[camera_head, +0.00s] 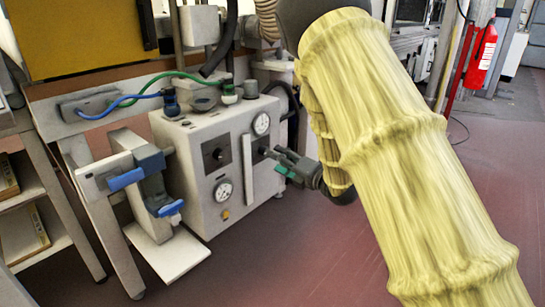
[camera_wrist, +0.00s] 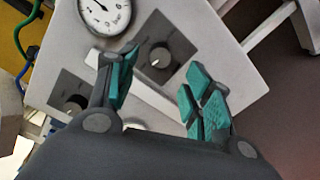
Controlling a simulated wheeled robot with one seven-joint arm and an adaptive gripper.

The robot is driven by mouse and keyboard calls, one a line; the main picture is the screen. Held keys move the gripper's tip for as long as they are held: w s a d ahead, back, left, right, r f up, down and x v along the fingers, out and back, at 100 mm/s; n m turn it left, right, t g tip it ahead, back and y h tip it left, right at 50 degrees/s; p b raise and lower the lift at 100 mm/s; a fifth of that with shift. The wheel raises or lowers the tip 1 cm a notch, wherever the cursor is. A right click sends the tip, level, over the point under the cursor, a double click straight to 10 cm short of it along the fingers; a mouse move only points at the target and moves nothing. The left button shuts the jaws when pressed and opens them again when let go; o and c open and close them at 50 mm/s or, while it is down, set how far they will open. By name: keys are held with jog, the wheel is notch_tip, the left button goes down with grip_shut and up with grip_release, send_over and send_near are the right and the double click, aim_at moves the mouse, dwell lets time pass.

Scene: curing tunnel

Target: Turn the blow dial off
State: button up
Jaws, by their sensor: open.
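A grey control box (camera_head: 200,187) carries two dark dials on square black plates. One dial (camera_head: 217,154) is on the left of its front. The other dial (camera_head: 263,151) is on the right, beside my gripper (camera_head: 281,161). In the wrist view the right dial (camera_wrist: 160,59) shows ahead between the fingertips, and the left dial (camera_wrist: 75,103) lies outside the left finger. My gripper (camera_wrist: 162,66) is open, with teal pads, and nothing is between them. I cannot tell whether it touches the dial. No label that says which dial is blow is readable.
A round gauge (camera_head: 261,124) sits above the right dial, and another gauge (camera_head: 223,191) is low on the front. A pale vertical strip (camera_head: 247,168) runs between the dials. A blue-handled clamp (camera_head: 152,182) stands left of the box. The floor (camera_head: 310,240) to the right is clear.

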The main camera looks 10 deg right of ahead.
jog(key=v, duration=0.6)
jog(key=s+d+f+m+g+h, duration=0.1)
jog(key=s+f+m+g+h, duration=0.15)
jog(key=s+f+m, duration=0.55)
jog(key=s+d+f+m+g+h, duration=0.1)
jog(key=s+f+m+h, duration=0.2)
jog(key=f, duration=1)
jog(key=s+d+f+m+g+h, duration=0.1)
jog(key=s+f+m+g+h, duration=0.1)
jog(key=s+f+m, duration=0.6)
jog(key=s+a+f+m+g+h, duration=0.1)
jog(key=s+f+m+g, duration=0.3)
jog(key=s, duration=0.6)
jog(key=s+a+f+m+g+h+p, duration=0.1)
jog(key=s+f+m+g, duration=0.15)
jog(key=s+f, duration=0.55)
jog(key=s+a+f+m+g, duration=0.1)
jog(key=s+f+m+g, duration=0.3)
jog(key=s, duration=0.8)
notch_tip(320, 180, up, 36)
jog(key=t+p, duration=0.1)
jog(key=p, duration=3.4)
jog(key=shift+w+d, duration=0.2)
jog(key=shift+w, duration=0.1)
jog(key=shift+m+h, duration=0.25)
